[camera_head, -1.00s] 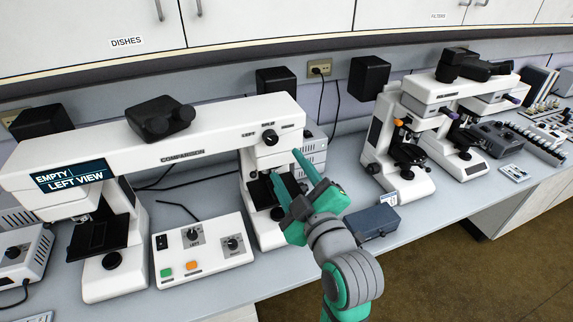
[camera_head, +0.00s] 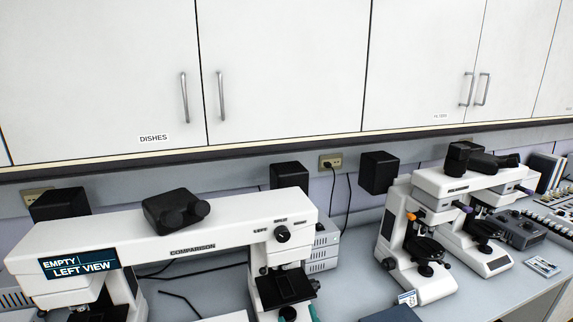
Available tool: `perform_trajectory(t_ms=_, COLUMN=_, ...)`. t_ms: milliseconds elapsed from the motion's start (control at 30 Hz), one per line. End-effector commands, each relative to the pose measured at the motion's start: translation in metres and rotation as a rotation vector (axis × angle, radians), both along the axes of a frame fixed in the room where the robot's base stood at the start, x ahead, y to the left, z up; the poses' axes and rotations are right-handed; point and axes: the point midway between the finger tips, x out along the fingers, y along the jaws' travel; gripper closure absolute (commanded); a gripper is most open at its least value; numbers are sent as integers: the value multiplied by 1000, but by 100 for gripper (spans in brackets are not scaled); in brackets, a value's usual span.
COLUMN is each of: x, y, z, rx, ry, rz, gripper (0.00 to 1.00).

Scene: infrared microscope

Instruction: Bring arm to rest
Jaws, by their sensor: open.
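Only the teal tips of my gripper (camera_head: 290,314) show, at the bottom edge in front of the right stage of the comparison microscope (camera_head: 185,235). The tips are apart with nothing seen between them, and the rest of my arm is below the picture. The microscope is a long white bridge with a black eyepiece head (camera_head: 172,212). Its screen (camera_head: 80,262) reads "EMPTY" and "LEFT VIEW". Its right stage (camera_head: 286,287) is black and looks bare; the left stage is mostly cut off.
White wall cupboards (camera_head: 285,70) hang above the bench (camera_head: 350,285). Two more white microscopes (camera_head: 415,240) stand to the right. A dark blue box (camera_head: 392,314) is partly cut off at the bottom. Black boxes (camera_head: 379,172) line the wall.

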Motion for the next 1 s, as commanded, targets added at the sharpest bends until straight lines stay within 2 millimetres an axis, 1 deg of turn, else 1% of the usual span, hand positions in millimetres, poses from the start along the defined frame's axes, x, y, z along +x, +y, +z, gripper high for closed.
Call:
perform_trajectory(t_ms=33, x=-8, y=2, z=-19, rx=36, ry=22, rz=-17, gripper=52)
perform_trajectory(t_ms=200, x=-36, y=5, z=-66, rx=138, ry=65, rz=-79, gripper=52)
perform_trajectory(t_ms=367, x=-70, y=8, z=-106, rx=213, ry=101, rz=-135, gripper=52)
perform_trajectory(t_ms=500, x=-105, y=10, z=-137, rx=261, ry=130, rz=-178, gripper=52)
perform_trajectory(t_ms=567, x=-120, y=12, z=-149, rx=280, ry=141, rz=-193, gripper=52)
perform_trajectory(t_ms=700, x=-160, y=14, z=-172, rx=312, ry=166, rz=-223, gripper=52)
perform_trajectory(t_ms=767, x=-177, y=15, z=-180, rx=321, ry=175, rz=-234, gripper=52)
perform_trajectory(t_ms=900, x=-219, y=18, z=-194, rx=339, ry=196, rz=-247, gripper=52)
perform_trajectory(t_ms=1000, x=-250, y=20, z=-200, rx=348, ry=210, rz=-249, gripper=52)
